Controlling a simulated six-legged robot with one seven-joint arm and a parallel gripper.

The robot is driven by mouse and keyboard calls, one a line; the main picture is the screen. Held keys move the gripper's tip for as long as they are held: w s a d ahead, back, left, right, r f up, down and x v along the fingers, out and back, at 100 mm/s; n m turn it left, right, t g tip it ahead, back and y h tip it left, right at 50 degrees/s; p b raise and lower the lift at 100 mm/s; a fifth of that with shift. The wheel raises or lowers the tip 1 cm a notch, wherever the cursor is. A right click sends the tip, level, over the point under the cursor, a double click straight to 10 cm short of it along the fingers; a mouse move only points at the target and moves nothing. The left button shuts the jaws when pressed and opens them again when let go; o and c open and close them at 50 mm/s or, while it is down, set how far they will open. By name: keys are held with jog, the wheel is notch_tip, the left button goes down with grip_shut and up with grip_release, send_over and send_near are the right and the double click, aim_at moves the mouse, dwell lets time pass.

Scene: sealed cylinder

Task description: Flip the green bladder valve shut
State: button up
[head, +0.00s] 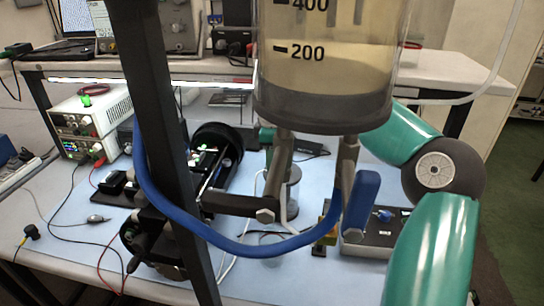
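I cannot make out a green bladder valve for certain in the head view. A small green part (266,135) shows just below the left of the clear cylinder (330,60), partly hidden by it; I cannot tell what it is. The cylinder carries marks of 200 and 400 and has a dark grey bottom. A blue hose (215,236) loops below it from the left post to the right. A blue paddle-shaped part (362,203) hangs at the right bracket. My teal arm links rise at the right and pass behind the cylinder. My gripper is not visible.
A dark upright post (165,130) stands in front at the left. Grey bolted brackets (240,204) sit under the cylinder. Behind is a light blue bench (330,275) with a power supply (85,122), black round devices, cables and a grey box (375,240). Floor shows at the right.

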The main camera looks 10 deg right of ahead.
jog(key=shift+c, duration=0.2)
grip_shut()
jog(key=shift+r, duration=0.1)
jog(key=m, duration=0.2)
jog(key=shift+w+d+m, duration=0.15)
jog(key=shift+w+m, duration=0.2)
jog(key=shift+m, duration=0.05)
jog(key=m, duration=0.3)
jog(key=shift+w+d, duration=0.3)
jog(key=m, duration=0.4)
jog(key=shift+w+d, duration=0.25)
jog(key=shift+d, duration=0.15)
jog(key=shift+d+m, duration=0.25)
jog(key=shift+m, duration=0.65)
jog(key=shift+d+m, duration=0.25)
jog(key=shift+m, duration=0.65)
